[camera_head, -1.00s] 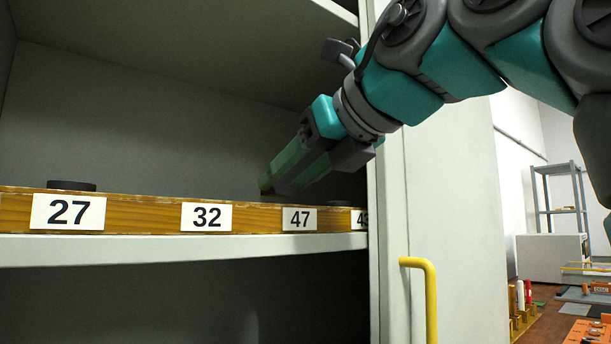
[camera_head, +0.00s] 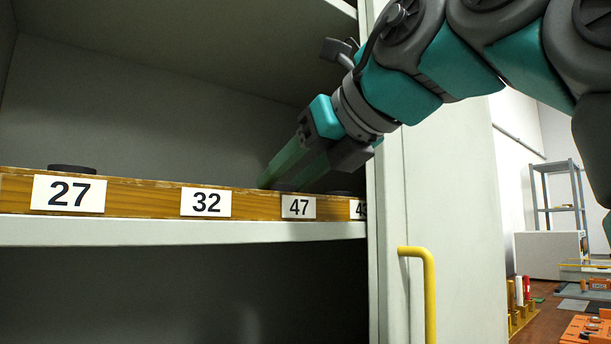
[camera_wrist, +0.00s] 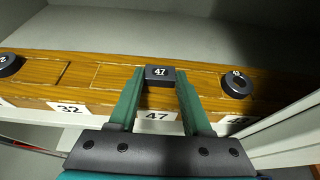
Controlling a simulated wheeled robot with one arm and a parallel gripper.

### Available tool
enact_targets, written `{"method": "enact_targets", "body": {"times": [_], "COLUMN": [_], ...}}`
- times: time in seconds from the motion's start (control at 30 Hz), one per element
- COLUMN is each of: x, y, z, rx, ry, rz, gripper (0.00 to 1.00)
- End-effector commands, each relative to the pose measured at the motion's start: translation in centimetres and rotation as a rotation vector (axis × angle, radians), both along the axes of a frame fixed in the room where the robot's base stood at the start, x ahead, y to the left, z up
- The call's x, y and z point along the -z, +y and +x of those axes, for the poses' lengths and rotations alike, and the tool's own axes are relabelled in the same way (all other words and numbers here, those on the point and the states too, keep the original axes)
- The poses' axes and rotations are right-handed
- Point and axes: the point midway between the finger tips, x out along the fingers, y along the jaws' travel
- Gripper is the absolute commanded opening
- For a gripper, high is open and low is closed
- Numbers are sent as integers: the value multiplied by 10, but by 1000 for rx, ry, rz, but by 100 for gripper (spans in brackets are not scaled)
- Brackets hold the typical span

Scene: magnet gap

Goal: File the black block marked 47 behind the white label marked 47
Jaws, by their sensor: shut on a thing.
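The black block marked 47 (camera_wrist: 160,75) is between the two green fingers of my gripper (camera_wrist: 158,82) in the wrist view, its number facing up. My gripper (camera_head: 288,185) is shut on it, with its fingertips low behind the wooden strip's front edge. The white label marked 47 (camera_head: 298,207) is on the front of the wooden strip, and it also shows in the wrist view (camera_wrist: 157,116). The block lies straight behind this label. Whether the block touches the wood is hard to tell.
The wooden strip (camera_head: 130,197) lies along a white shelf (camera_head: 180,232). A dark round piece (camera_head: 72,169) stands behind label 27 (camera_head: 68,193). Another round piece (camera_wrist: 237,84) sits right of the block. The spot behind label 32 (camera_wrist: 69,108) is empty. The cabinet's side wall is close on the right.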

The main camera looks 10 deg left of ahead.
Motion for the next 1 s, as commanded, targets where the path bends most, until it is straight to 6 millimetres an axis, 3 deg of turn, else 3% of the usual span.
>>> {"method": "enact_targets", "body": {"times": [0.43,0.47,0.77,0.93,1.0], "x": [3,3,3,3,3], "y": [0,0,0,0,0], "z": [0,0,0,0,0], "rx": [1,1,0,0,0], "ry": [0,0,0,0,0], "rz": [0,0,0,0,0], "gripper": [0,50,84,84,77]}}
